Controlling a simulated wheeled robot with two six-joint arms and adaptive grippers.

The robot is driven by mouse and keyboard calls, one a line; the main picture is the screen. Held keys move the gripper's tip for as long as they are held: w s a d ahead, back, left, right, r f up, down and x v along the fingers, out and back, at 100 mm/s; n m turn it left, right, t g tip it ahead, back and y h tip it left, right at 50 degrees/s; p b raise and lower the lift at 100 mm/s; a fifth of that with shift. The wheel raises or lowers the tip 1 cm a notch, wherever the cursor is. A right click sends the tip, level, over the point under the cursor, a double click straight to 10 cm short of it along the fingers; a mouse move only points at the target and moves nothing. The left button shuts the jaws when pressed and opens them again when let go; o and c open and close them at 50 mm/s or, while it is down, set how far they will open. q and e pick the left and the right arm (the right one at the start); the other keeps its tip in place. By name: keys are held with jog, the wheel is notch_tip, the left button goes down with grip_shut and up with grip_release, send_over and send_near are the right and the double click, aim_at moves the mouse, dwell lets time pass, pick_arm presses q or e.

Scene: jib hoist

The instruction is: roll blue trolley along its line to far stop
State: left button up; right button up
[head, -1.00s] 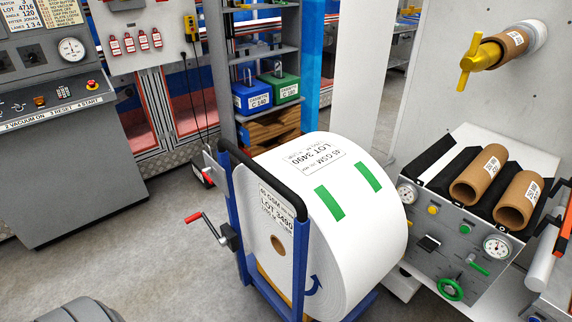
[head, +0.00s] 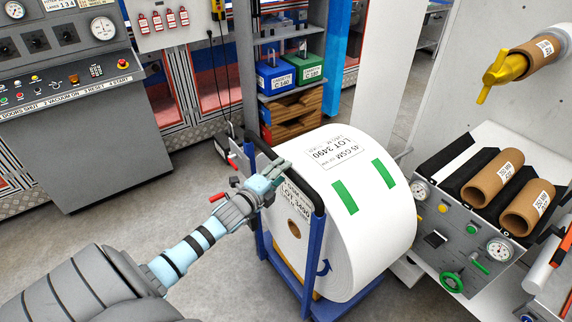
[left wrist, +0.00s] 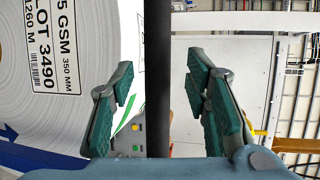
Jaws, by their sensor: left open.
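The blue trolley (head: 313,258) stands in the middle of the head view and carries a big white roll (head: 365,235) marked LOT 3490. Its black push handle (head: 262,147) runs across the top of the near side. My left gripper (head: 280,172) is at this handle, open. In the left wrist view the black bar (left wrist: 158,120) passes between the two spread fingers, with a gap on each side. The roll also shows in the left wrist view (left wrist: 40,110). My right gripper is out of view. The floor line and the far stop cannot be made out.
A grey control console (head: 95,140) stands at the left. A shelf with a blue box (head: 275,80) and a green box (head: 305,68) is behind the trolley. A machine panel with brown tubes (head: 492,182) is close on the right. Grey floor is clear at left.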

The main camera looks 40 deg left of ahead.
pick_arm(q)
jog(key=shift+w+f+b, duration=0.3)
jog(key=shift+w+b, duration=0.25)
jog(key=shift+w, duration=0.1)
jog(key=shift+w+f+b, duration=0.3)
jog(key=shift+w+b, duration=0.2)
jog(key=shift+w, duration=0.1)
jog(key=shift+w+a+b, duration=0.1)
jog(key=shift+w+b, duration=0.4)
jog(key=shift+w, duration=0.05)
jog(key=shift+w+r, duration=0.1)
jog(key=shift+c, duration=0.3)
grip_shut()
